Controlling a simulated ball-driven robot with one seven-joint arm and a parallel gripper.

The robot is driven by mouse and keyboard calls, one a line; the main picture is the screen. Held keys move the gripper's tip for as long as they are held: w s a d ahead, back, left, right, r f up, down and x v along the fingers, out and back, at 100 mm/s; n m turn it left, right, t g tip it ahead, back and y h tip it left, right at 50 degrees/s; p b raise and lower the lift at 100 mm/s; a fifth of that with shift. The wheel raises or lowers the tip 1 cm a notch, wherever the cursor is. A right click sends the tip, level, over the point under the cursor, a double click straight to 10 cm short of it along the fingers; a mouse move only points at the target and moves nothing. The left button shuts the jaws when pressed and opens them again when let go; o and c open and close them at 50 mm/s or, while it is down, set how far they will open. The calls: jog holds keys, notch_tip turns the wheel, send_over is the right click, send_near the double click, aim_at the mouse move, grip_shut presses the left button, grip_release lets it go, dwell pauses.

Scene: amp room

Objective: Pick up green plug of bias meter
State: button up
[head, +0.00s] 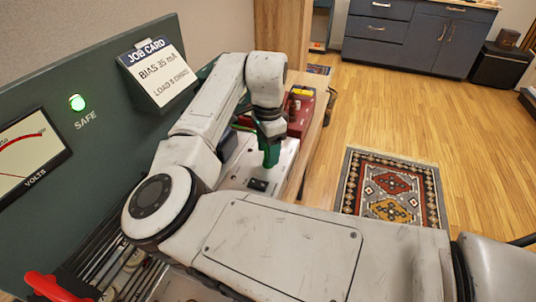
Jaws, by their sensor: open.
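A green upright piece, which looks like the green plug (271,156), stands over the pale metal chassis top (287,160). My gripper (270,138) points down right above it, at the end of my bent white arm. The gripper is open; its fingers are small and dark here, and I cannot tell whether they touch the plug. A red box (303,112), possibly the bias meter, sits behind and to the right of the gripper, partly hidden by my arm. A small black fitting (258,185) lies on the chassis in front of the plug.
A dark green panel with a lit SAFE lamp (77,102), a volts dial (30,150) and a job card (157,72) stands at left. A red handle (55,288) is at lower left. A patterned rug (392,190) lies on open wood floor; blue cabinets (420,35) stand behind.

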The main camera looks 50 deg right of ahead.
jog(key=shift+f, duration=0.45)
grip_shut()
